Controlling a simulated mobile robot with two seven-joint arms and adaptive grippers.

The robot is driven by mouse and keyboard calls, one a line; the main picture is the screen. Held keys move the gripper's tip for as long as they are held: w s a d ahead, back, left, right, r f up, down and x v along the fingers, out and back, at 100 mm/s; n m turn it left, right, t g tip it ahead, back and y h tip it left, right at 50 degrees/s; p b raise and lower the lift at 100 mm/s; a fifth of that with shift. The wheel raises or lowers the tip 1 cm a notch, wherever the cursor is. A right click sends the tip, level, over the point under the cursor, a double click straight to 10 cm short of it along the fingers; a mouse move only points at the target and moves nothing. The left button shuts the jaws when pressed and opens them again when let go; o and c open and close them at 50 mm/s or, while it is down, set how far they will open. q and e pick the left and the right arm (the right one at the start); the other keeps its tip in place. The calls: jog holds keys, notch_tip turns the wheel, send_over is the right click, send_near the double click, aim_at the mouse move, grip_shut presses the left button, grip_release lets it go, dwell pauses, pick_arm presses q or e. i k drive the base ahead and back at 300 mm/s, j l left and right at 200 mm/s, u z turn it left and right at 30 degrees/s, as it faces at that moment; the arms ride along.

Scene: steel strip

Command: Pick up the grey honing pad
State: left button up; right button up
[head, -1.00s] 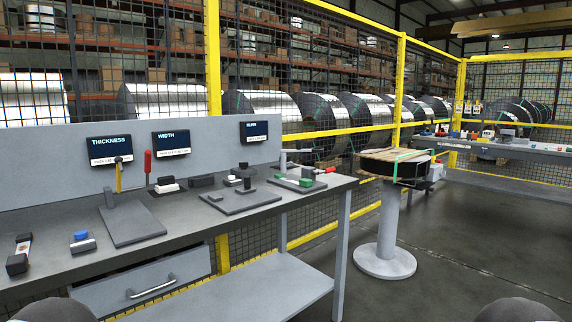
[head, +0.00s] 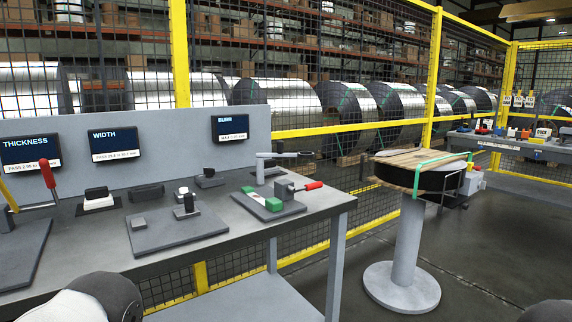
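I cannot tell for sure which item is the grey honing pad. On the workbench, a dark grey block (head: 147,193) lies behind the middle base plate, and a smaller dark block (head: 208,178) lies farther back to its right. A black-topped white block (head: 98,199) sits on a dark mat to the left. A small grey block (head: 139,222) lies on the middle plate. Parts of my arms show at the bottom left and bottom right edges. Neither gripper is in view.
The grey workbench (head: 290,235) carries gauge fixtures, one with green blocks and a red handle (head: 313,186). Screens stand behind it. A round pedestal (head: 408,250) bears a strapped coil. A second bench (head: 520,146) stands far right by the yellow fence. Open floor lies between.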

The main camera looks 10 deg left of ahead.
aim_at(270, 167)
jog(key=i+l, duration=1.25)
